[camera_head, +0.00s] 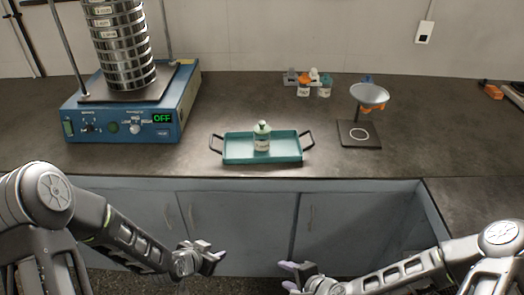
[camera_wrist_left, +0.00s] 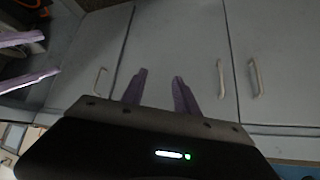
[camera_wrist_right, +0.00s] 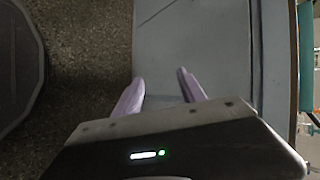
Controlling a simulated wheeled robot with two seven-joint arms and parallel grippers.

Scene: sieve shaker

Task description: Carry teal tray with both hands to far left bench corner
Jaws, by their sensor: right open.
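The teal tray (camera_head: 285,151) lies flat on the dark bench near its front edge, in the middle of the head view. It has a dark handle at its left end (camera_head: 215,143) and another at its right end (camera_head: 308,140). A small bottle (camera_head: 262,139) with a pale green cap stands upright on it. My left gripper (camera_head: 218,257) is open and empty, below the bench top in front of the cabinets. Its two purple fingers stand apart in the left wrist view (camera_wrist_left: 160,92). My right gripper (camera_head: 287,276) is also low, open and empty; its fingers show apart in the right wrist view (camera_wrist_right: 160,88).
A blue sieve shaker (camera_head: 125,125) with a stack of sieves and a display reading OFF stands on the left of the bench. A funnel stand (camera_head: 358,133) is right of the tray, with small bottles (camera_head: 304,88) behind. The bench between shaker and tray is clear.

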